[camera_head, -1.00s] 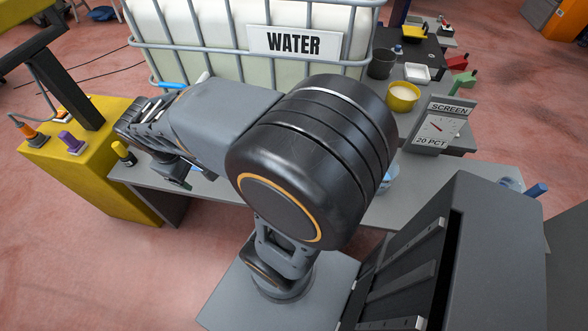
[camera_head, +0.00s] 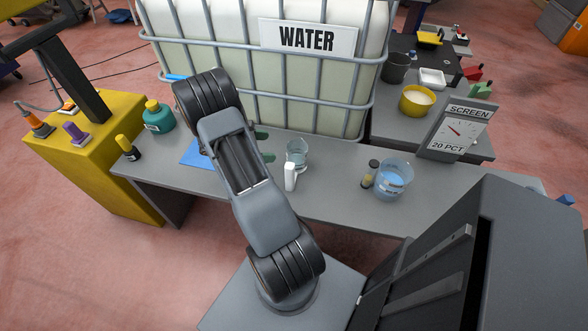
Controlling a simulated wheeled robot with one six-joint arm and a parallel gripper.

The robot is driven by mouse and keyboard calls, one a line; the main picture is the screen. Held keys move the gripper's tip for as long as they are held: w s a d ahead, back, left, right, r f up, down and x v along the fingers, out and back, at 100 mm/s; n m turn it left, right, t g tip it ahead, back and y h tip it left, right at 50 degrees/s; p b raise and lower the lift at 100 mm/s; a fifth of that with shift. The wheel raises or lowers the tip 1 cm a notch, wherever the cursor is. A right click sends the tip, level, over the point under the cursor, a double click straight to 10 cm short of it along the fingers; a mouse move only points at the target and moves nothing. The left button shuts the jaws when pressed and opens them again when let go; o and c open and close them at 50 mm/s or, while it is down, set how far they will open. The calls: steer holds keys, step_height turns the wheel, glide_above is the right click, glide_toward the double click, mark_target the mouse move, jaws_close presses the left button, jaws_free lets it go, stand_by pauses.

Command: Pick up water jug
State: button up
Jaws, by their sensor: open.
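A clear vessel (camera_head: 297,150) stands on the grey bench below the water tank, with an upright white piece (camera_head: 290,177), perhaps its handle, at its near side. A wider clear container with blue liquid (camera_head: 394,178) stands farther right; I cannot tell for certain which is the water jug. My gripper (camera_head: 265,145) is mostly hidden behind my arm. Two green tips, which seem to be its fingers, show apart to the left of the first vessel. It is open and seems to hold nothing.
The grey bench (camera_head: 335,190) also bears a blue mat (camera_head: 193,155), a green bottle (camera_head: 158,115) and a small dark bottle with a yellow cap (camera_head: 128,148). The caged water tank (camera_head: 215,53) blocks the back.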

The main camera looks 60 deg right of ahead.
mark_target(293, 148)
steer(key=x, duration=1)
steer(key=shift+s+d+f, duration=0.15)
steer(key=shift+d+f, duration=0.05)
steer(key=shift+f, duration=0.25)
steer(key=shift+c, duration=0.2)
steer(key=shift+r, duration=0.1)
steer(key=c, duration=1.5)
